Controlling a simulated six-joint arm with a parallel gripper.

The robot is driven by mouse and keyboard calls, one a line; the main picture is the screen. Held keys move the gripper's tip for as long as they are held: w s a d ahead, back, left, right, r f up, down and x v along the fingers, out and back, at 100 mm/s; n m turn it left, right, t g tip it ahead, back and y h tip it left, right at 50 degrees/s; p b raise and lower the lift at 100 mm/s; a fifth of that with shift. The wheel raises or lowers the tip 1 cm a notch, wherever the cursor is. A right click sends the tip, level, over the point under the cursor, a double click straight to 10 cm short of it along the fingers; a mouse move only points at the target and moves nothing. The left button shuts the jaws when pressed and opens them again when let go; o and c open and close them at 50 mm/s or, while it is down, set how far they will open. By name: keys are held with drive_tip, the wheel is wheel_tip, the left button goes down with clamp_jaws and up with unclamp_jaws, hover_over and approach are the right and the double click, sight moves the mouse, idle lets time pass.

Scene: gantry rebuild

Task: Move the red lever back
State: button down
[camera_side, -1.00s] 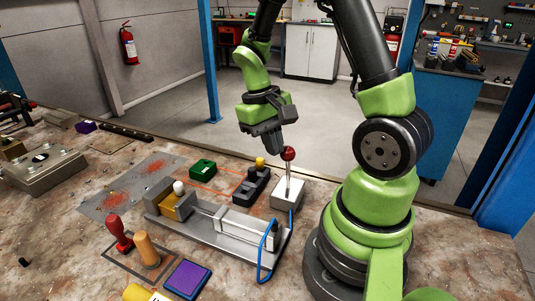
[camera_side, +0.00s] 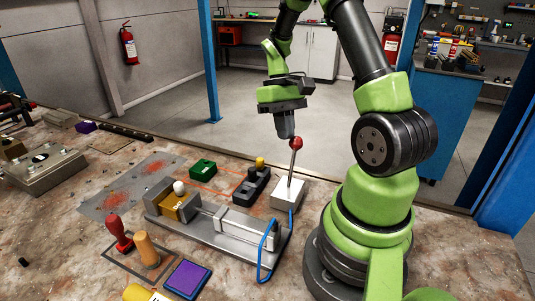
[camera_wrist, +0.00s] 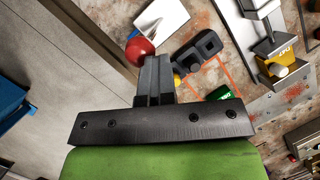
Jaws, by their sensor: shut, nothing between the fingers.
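The red lever (camera_side: 296,143) has a red ball knob on a thin metal rod and stands on a white box (camera_side: 289,194) near the far edge of the table. The rod leans a little to the right in the side view. My gripper (camera_side: 286,134) is shut and empty, just left of the knob at about its height. In the wrist view the knob (camera_wrist: 140,48) sits against the tips of my shut gripper (camera_wrist: 153,62), at their left. I cannot tell for sure whether they touch. The white box (camera_wrist: 163,22) shows beyond the knob.
Left of the white box is a dark block with a yellow knob (camera_side: 260,162). A green box (camera_side: 203,167) and stamps stand further left. Open floor lies beyond the table edge.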

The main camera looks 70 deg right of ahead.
drive_tip(key=shift+d, duration=0.1)
idle(0.4)
drive_tip(key=w+r, duration=0.5)
drive_tip(key=r, duration=0.6)
drive_tip(key=s+a+r+n+t+h, duration=0.25)
drive_tip(key=a+r+t, duration=0.3)
drive_tip(key=a, duration=0.55)
drive_tip(key=s+a+t+y, duration=0.1)
drive_tip(key=s+a+t, duration=0.3)
drive_tip(key=s+a, duration=0.3)
drive_tip(key=shift+s+a+t, duration=0.35)
drive_tip(key=shift+a, duration=0.3)
drive_tip(key=shift+m+y, duration=0.25)
